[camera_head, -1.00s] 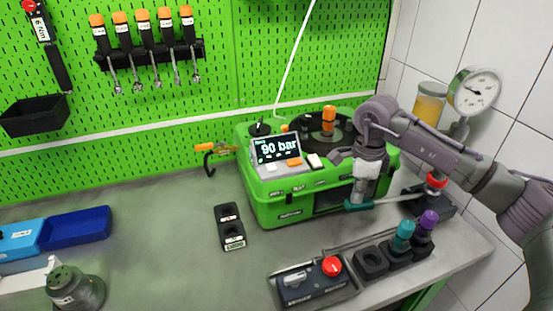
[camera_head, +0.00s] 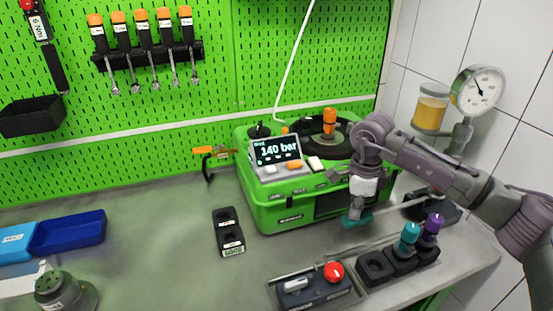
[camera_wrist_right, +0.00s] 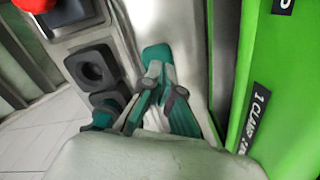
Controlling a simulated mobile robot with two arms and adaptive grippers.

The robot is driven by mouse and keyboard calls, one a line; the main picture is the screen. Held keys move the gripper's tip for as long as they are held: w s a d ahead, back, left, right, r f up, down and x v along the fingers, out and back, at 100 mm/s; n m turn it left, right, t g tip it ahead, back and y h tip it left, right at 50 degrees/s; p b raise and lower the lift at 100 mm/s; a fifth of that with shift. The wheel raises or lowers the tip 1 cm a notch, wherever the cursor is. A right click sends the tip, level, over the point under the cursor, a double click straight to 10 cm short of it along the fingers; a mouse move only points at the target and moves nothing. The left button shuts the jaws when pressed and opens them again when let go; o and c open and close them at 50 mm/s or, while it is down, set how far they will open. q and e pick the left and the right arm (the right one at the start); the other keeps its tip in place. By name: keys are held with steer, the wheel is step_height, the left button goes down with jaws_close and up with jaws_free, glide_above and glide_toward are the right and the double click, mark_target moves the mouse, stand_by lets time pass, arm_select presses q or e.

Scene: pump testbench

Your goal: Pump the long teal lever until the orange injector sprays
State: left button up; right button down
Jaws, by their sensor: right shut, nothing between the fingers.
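The long lever's teal grip (camera_head: 357,220) is in front of the green testbench (camera_head: 285,212), its grey rod running back to the right. In the wrist view the teal grip (camera_wrist_right: 157,54) shows beyond and beside my fingers. My right gripper (camera_head: 356,211) is shut and empty, its fingertips at the top of the teal grip; I cannot tell whether they touch it. The gripper also shows in the wrist view (camera_wrist_right: 165,82). The orange injector (camera_head: 329,120) stands upright in the dark round chamber on the testbench; no spray is visible. The display (camera_head: 275,150) reads 140 bar. My left gripper is out of view.
A control box with a red button (camera_head: 333,271) stands in front. Black holders carry a teal-topped injector (camera_head: 409,235) and a purple-topped one (camera_head: 433,226). A dial gauge (camera_head: 480,90) and an amber jar (camera_head: 430,112) are at the right.

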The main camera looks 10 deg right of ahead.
steer(key=shift+d+r+p, duration=0.25)
steer(key=shift+r+p, duration=0.8)
steer(key=shift+r, duration=0.7)
steer(key=shift+d+r+p, duration=0.2)
steer(key=shift+r+p, duration=0.8)
steer(key=shift+r, duration=0.75)
steer(key=shift+f, duration=0.1)
steer(key=shift+a+f+b, duration=0.15)
steer(key=shift+f+b, duration=0.55)
steer(key=shift+f, duration=0.2)
steer(key=shift+a+f+b, duration=0.1)
steer(key=shift+f+b, duration=0.6)
steer(key=shift+f, duration=0.2)
steer(key=shift+d+r+p, duration=0.15)
steer(key=shift+r+p, duration=0.45)
steer(key=shift+r, duration=0.35)
steer(key=shift+d+r+p, duration=0.15)
steer(key=shift+r+p, duration=0.45)
steer(key=shift+r, duration=0.35)
steer(key=shift+w, duration=0.1)
step_height(320, 180, up, 6)
steer(key=p, duration=0.4)
